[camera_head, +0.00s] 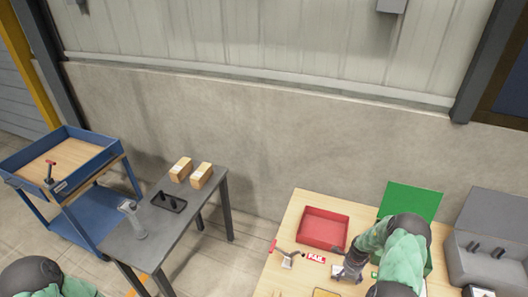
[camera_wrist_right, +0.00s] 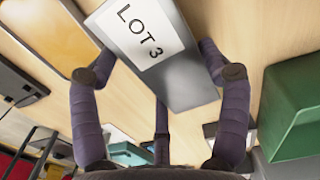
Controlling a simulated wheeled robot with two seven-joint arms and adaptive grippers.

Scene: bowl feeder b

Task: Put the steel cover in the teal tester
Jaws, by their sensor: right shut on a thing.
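My right gripper (camera_head: 346,272) is over the wooden table, left of the green tester. In the wrist view my right gripper (camera_wrist_right: 165,75) is shut on a grey metal piece, seemingly the steel cover (camera_wrist_right: 185,82), with a white "LOT 3" label; the fingers lie along its two sides. The teal tester (camera_head: 410,201) has a raised green lid; my right arm hides much of its body. A green body, likely the tester's (camera_wrist_right: 292,110), shows at the right of the wrist view, apart from the cover. My left arm shows at the lower left, its gripper out of frame.
A red tray (camera_head: 323,229) and a "FAIL" label (camera_head: 316,258) are on the wooden table (camera_head: 283,243). A red-handled tool (camera_head: 287,257) lies nearby. A grey open box (camera_head: 487,256) stands right. A dark table (camera_head: 165,232) and blue cart (camera_head: 88,189) stand left.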

